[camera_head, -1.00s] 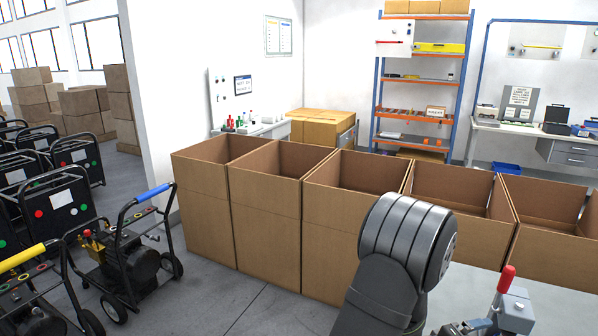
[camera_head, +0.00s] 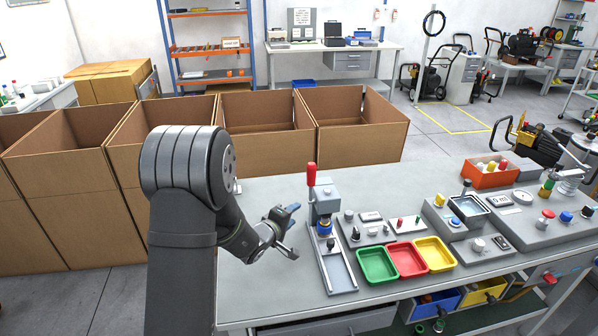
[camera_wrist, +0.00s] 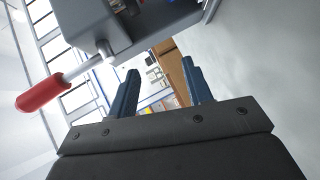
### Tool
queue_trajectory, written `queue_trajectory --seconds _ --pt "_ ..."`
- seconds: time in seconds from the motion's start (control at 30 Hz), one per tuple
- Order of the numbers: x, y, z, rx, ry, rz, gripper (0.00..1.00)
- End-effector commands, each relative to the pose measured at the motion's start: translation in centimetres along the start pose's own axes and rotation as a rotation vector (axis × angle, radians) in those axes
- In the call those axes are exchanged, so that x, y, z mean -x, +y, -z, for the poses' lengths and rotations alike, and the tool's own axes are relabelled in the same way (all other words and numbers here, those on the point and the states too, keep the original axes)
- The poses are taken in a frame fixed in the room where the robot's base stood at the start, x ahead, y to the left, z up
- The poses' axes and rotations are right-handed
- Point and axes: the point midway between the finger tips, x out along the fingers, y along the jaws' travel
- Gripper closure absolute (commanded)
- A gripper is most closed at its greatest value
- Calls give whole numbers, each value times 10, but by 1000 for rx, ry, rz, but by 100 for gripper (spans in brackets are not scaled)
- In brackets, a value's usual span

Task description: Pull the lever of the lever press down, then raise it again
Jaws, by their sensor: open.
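The lever press (camera_head: 325,201) stands upright on the grey workbench, with a long metal base plate in front of it. Its lever has a red handle (camera_head: 311,174) that points up in the head view. In the wrist view the red handle (camera_wrist: 43,94) is at the left, on a metal rod from the grey press head (camera_wrist: 145,25). My gripper (camera_head: 294,229) is just left of the press, below the handle's height. It is open and empty. In the wrist view its two blue fingers (camera_wrist: 162,90) are apart, with the handle outside them.
Green, red and yellow trays (camera_head: 405,259) and small test fixtures (camera_head: 368,227) sit right of the press. An orange bin (camera_head: 491,174) is further right. Open cardboard boxes (camera_head: 265,130) stand behind the workbench (camera_head: 262,290). Bench space left of the press is bare.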

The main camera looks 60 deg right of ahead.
Motion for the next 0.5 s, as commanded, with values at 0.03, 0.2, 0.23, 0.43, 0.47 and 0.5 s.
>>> queue_trajectory --seconds 0.03,0.2,0.23,0.43,0.47,0.5 --pt "-15 8 17 -27 35 31 54" --pt "-50 35 80 -98 171 171 54" --pt "-54 41 91 -108 196 197 54" --pt "-74 76 142 -73 338 366 54" --pt "-76 81 146 -54 356 391 54" --pt "-78 87 150 -29 378 425 54"
